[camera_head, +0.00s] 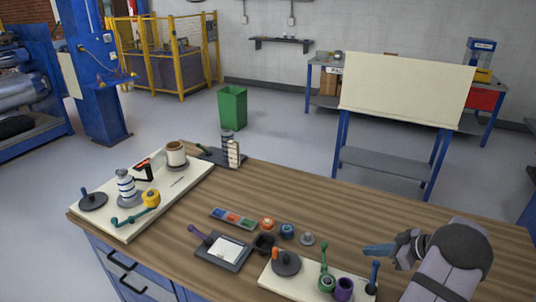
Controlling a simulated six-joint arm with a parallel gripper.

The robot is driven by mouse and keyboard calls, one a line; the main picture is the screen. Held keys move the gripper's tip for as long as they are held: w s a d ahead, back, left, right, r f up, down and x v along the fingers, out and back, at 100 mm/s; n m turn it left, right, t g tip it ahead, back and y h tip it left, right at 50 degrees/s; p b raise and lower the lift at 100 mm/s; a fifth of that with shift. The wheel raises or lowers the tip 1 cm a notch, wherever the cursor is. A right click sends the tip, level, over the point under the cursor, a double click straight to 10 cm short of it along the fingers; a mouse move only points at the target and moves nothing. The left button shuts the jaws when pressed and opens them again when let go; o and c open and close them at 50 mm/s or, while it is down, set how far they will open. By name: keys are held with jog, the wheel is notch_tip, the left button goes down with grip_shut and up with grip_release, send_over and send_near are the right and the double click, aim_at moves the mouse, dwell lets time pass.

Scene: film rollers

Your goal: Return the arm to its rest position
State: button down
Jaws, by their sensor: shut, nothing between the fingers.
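My arm (455,265) comes in at the lower right of the head view, folded low over the right end of the wooden workbench (330,195). My gripper (378,249) points left, and its blue-grey fingers are shut with nothing between them. It is above the bench, beyond the front white board. The near part of the arm is cut off by the bottom edge of the frame.
A cream board (275,278) near the gripper carries green, purple and blue parts. Colored rollers (287,231) and a dark tray (223,251) lie mid-bench. Another board (95,216) with rollers is at left. The bench's back right is clear.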

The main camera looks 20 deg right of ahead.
jog(key=w+a+r+m+t+h, duration=0.1)
jog(key=w+a+r+h, duration=0.2)
jog(key=w+r, duration=0.3)
jog(key=w+a+r+m+t+h, duration=0.1)
jog(key=w+a+r+h, duration=0.25)
jog(key=w, duration=0.45)
jog(key=s+a+f+m+g, duration=0.1)
jog(key=s+a+f+g, duration=0.1)
jog(key=s+a, duration=0.8)
jog(key=s+a+f+m+g+y, duration=0.1)
jog(key=s+a+f+g, duration=0.1)
jog(key=s+a+g, duration=0.3)
jog(key=s+a+f+m+g+y, duration=0.1)
jog(key=s+a+f+g, duration=0.1)
jog(key=s+a, duration=1.2)
jog(key=shift+s+a+g, duration=0.3)
jog(key=shift+a+g, duration=0.35)
jog(key=shift+g, duration=0.25)
jog(key=shift+f, duration=0.15)
